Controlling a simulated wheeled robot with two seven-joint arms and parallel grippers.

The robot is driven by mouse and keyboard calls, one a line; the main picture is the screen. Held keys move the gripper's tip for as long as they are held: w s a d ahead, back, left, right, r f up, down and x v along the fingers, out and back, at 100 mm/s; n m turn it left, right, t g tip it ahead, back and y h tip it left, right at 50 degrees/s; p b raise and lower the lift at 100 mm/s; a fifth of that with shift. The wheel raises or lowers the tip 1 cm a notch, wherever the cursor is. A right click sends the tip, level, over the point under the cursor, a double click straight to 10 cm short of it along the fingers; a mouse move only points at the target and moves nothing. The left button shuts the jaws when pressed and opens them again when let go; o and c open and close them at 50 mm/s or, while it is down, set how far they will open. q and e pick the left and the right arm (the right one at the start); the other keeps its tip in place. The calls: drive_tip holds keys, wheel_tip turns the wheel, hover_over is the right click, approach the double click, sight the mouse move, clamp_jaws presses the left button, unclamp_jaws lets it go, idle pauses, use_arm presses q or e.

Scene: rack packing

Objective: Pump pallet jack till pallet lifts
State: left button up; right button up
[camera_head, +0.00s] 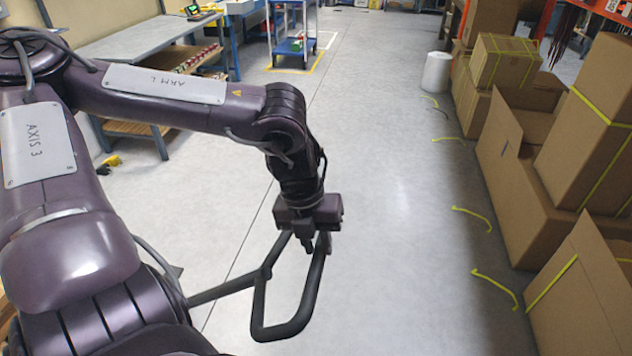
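The pallet jack's handle (308,300) is a dark grey loop at the lower middle, with its shaft (225,291) running left behind my arm. My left gripper (317,246) reaches down onto the far corner of the loop. Its fingers sit around the bar and appear shut on it; the palm hides part of the contact. The jack's body, its forks and the pallet are not in view. My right gripper is not in view.
Cardboard boxes (534,190) line the right side, with yellow straps on the floor beside them. A white roll (436,72) stands farther back. A workbench (150,38) is at the left and a blue cart (294,48) at the back. The middle floor is clear.

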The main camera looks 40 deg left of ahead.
use_arm(q)
drive_tip(key=o, duration=0.4)
drive_tip(key=shift+w+d+r, duration=0.25)
drive_tip(key=shift+d, duration=0.05)
drive_tip(key=shift+a+f, duration=0.1)
drive_tip(key=shift+s+r, duration=0.1)
drive_tip(key=shift+r, duration=0.1)
drive_tip(key=v, duration=0.7)
drive_tip(key=shift+r, duration=0.25)
